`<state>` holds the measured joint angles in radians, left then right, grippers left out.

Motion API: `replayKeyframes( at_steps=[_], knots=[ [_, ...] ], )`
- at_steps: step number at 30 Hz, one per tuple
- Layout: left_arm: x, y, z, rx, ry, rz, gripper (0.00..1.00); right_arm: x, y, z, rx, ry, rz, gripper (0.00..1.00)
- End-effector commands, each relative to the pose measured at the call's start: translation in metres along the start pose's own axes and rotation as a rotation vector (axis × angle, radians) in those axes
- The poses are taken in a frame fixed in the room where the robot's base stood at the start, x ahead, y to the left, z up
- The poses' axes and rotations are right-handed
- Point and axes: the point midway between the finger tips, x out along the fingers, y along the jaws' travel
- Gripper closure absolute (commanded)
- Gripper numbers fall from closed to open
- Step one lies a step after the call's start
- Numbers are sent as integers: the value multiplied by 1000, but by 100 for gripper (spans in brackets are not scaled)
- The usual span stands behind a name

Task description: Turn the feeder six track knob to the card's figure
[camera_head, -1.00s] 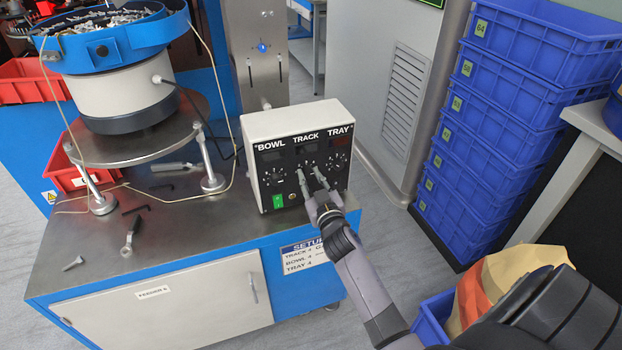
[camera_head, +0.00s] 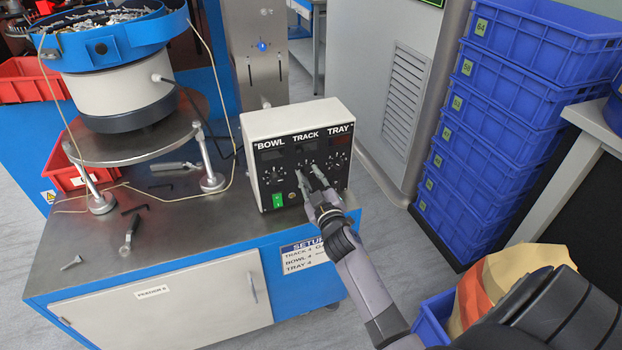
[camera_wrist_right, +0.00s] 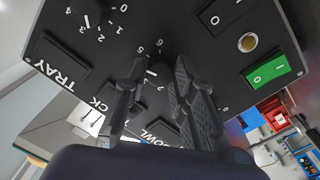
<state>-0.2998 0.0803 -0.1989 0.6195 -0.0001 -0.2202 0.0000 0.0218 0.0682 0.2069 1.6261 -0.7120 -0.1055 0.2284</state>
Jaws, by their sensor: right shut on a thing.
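The control box (camera_head: 262,128) stands on the bench, its black panel labelled BOWL, TRACK and TRAY, each with a display and a numbered knob. My right gripper (camera_head: 310,174) is at the TRACK knob in the middle. In the right wrist view the gripper (camera_wrist_right: 160,80) has its fingers on both sides of the TRACK knob (camera_wrist_right: 158,72), shut on it. The fingers hide much of its dial; 5 and 6 show, but I cannot read its setting surely. The SETUP card (camera_head: 305,256) on the bench front seems to read TRACK 4; my arm covers its right side. My left gripper is out of view.
The TRAY knob (camera_head: 336,158) and BOWL knob (camera_head: 272,176) sit close on either side. A green switch (camera_head: 278,200) is at lower left of the panel. A bowl feeder (camera_head: 112,92) and loose tools lie left. Blue crates (camera_head: 480,150) are stacked right.

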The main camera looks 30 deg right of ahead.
Motion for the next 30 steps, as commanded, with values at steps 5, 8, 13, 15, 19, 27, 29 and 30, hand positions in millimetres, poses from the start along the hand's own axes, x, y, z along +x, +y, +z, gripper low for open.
replayKeyframes(
  at_steps=[5,8,13,15,19,27,29,30],
  knots=[
    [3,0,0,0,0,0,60,0,-1,1,-149,6,0,100],
    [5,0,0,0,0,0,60,0,-1,1,-223,9,0,100],
    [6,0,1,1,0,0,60,0,-1,1,-327,14,1,100],
    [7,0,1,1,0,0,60,0,0,1,-360,15,1,100],
    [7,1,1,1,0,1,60,0,0,1,-404,17,2,100],
    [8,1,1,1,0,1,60,0,0,1,-439,18,2,100],
    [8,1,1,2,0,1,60,0,0,1,-440,18,2,100],
    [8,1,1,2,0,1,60,0,0,1,-440,18,2,100]
  ],
)
